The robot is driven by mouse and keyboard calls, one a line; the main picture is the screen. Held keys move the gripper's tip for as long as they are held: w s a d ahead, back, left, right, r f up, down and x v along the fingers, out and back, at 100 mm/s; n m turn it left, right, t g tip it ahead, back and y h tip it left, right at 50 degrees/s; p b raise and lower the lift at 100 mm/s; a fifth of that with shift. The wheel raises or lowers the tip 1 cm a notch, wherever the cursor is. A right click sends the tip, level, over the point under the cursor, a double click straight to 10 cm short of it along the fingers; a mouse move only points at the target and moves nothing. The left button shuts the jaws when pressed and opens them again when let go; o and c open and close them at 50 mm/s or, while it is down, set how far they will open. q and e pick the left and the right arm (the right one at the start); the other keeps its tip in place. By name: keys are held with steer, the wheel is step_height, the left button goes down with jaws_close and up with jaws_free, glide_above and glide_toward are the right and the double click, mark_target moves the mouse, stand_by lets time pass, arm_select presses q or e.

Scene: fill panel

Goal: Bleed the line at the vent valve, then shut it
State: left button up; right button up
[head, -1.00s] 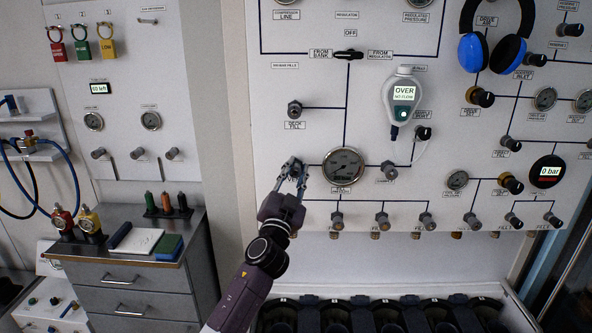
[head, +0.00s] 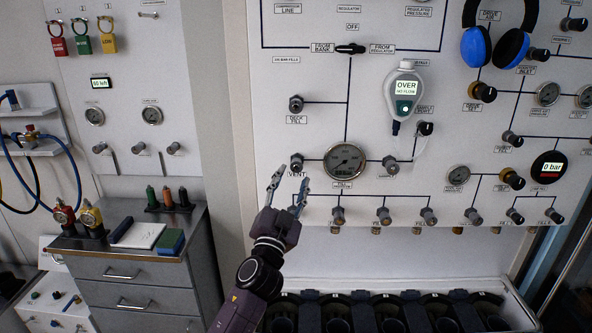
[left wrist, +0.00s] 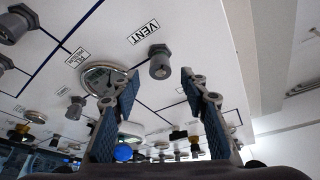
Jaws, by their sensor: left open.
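The vent valve (head: 297,162) is a small dark grey knob on the white panel, left of the round gauge (head: 344,160). In the left wrist view the vent knob (left wrist: 160,63) shows beside its VENT label (left wrist: 144,32), beyond and between the spread fingers. My left gripper (head: 288,188) is open and empty, just below the knob in the head view and apart from it. It also shows in the left wrist view (left wrist: 160,88). My right gripper is not in view.
A handheld meter (head: 404,97) reading OVER hangs on the panel, and a display (head: 547,170) reads 0 bar. Blue headphones (head: 492,50) hang at upper right. Several fill knobs line the panel's lower edge. A drawer cabinet (head: 130,268) stands at left.

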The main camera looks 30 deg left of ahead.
arm_select(q)
steer(key=v, duration=0.6)
stand_by(3.2)
